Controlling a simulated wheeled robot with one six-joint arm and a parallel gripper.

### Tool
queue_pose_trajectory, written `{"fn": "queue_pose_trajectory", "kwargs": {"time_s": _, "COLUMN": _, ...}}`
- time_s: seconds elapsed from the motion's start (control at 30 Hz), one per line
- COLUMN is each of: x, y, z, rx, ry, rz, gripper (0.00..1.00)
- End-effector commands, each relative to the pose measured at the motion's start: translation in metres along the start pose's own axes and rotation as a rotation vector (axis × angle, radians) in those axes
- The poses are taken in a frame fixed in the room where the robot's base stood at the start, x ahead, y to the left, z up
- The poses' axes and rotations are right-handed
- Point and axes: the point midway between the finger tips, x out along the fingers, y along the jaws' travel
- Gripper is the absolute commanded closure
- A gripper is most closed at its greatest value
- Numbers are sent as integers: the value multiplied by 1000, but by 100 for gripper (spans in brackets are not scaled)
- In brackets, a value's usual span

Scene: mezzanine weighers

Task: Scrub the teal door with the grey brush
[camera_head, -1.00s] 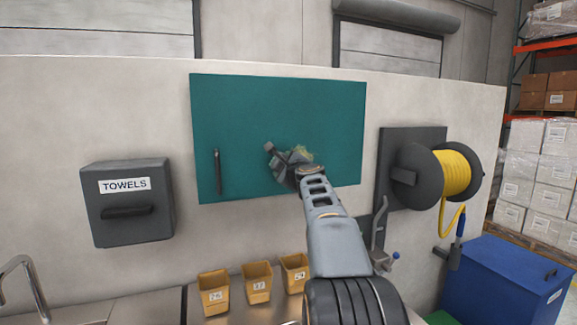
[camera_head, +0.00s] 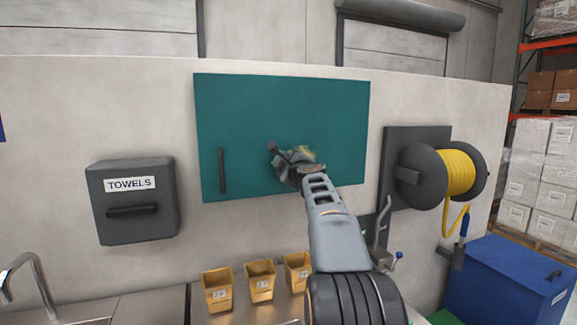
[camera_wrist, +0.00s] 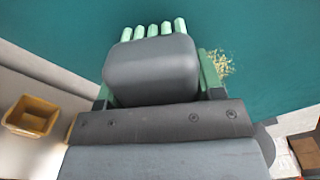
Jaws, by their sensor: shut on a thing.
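The teal door (camera_head: 270,105) is a flat panel on the wall with a dark vertical handle (camera_head: 222,170) at its lower left. My gripper (camera_head: 290,168) is in front of the door's lower middle, shut on the grey brush (camera_wrist: 152,70). In the wrist view the brush is a rounded grey block between green fingers, and pale green tips show beyond it toward the teal surface. Whether the brush touches the door I cannot tell. A yellowish speckled patch (camera_wrist: 219,63) marks the door just right of the brush; it also shows in the head view (camera_head: 305,152).
A grey towel dispenser (camera_head: 132,200) hangs left of the door. A hose reel (camera_head: 440,176) with yellow hose is mounted to the right, above a blue bin (camera_head: 500,280). Several yellow tubs (camera_head: 261,283) stand on the steel counter below.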

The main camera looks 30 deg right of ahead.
Motion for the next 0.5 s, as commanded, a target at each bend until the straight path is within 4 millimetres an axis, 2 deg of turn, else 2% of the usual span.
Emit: {"fn": "queue_pose_trajectory", "kwargs": {"time_s": 0.5, "x": 11, "y": -1, "z": 1, "rx": 0, "ry": 0, "rz": 0, "gripper": 57}}
